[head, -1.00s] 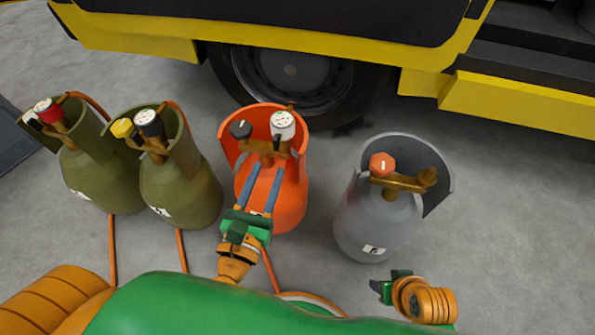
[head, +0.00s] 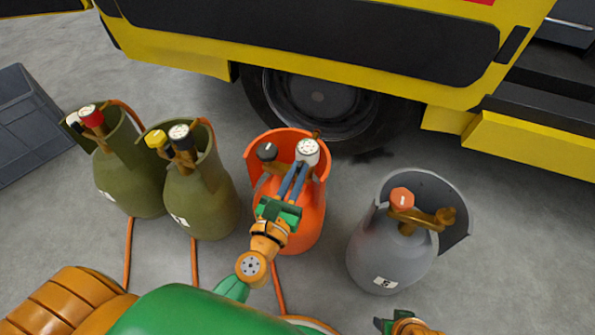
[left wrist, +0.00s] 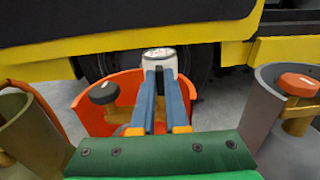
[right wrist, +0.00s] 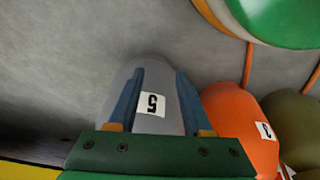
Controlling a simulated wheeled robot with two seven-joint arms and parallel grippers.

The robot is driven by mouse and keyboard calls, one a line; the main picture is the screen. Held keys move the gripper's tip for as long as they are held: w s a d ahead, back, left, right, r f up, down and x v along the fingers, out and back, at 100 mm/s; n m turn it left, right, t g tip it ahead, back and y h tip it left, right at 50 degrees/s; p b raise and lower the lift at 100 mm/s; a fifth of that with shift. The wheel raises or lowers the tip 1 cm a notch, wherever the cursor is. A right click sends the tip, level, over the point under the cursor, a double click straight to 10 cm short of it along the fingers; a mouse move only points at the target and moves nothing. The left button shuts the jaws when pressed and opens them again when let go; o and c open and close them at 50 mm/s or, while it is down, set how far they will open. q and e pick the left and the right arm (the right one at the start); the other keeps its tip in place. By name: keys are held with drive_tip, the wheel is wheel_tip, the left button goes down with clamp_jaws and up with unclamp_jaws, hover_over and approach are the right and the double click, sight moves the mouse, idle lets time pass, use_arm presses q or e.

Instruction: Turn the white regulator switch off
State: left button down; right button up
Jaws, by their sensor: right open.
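The white regulator switch (head: 307,151) is a round knob with a marked top on the orange cylinder (head: 313,218). It also shows in the left wrist view (left wrist: 159,58). My left gripper (head: 296,172) reaches over the orange cylinder, its blue fingers at the near side of the white switch. The fingers are close together with a narrow gap, and their tips overlap the switch in the left wrist view; contact and grip are unclear. My right gripper (right wrist: 160,80) is open, its fingers pointing towards the grey cylinder (right wrist: 160,68), apart from the switch.
A black knob (head: 267,152) sits left of the white switch on the same cylinder. Two olive cylinders (head: 203,205) stand to the left. The grey cylinder (head: 385,255) with an orange knob (head: 402,198) stands right. A yellow and black vehicle (head: 180,55) is behind.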

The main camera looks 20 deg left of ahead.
use_arm(q)
drive_tip(key=shift+m, duration=0.3)
drive_tip(key=m+p, duration=0.2)
drive_tip(key=m, duration=0.2)
drive_tip(key=shift+d+r+m, duration=0.1)
drive_tip(key=shift+m, duration=0.2)
drive_tip(key=shift+d+f+m+p, duration=0.15)
drive_tip(key=shift+m+p, duration=1.1)
drive_tip(key=shift+m, duration=1.85)
drive_tip(key=shift+a+f+m+p, duration=0.1)
drive_tip(key=shift+m+p, duration=1.1)
drive_tip(key=shift+m, duration=1.9)
use_arm(e)
drive_tip(key=s+d+f, duration=0.3)
drive_tip(key=s+f, duration=0.3)
drive_tip(key=s, duration=0.1)
drive_tip(key=shift+f+g, duration=0.15)
drive_tip(key=shift+g, duration=0.25)
use_arm(q)
drive_tip(key=shift+m, duration=0.3)
use_arm(e)
drive_tip(key=shift+s+d, duration=0.1)
drive_tip(key=shift+d, duration=0.05)
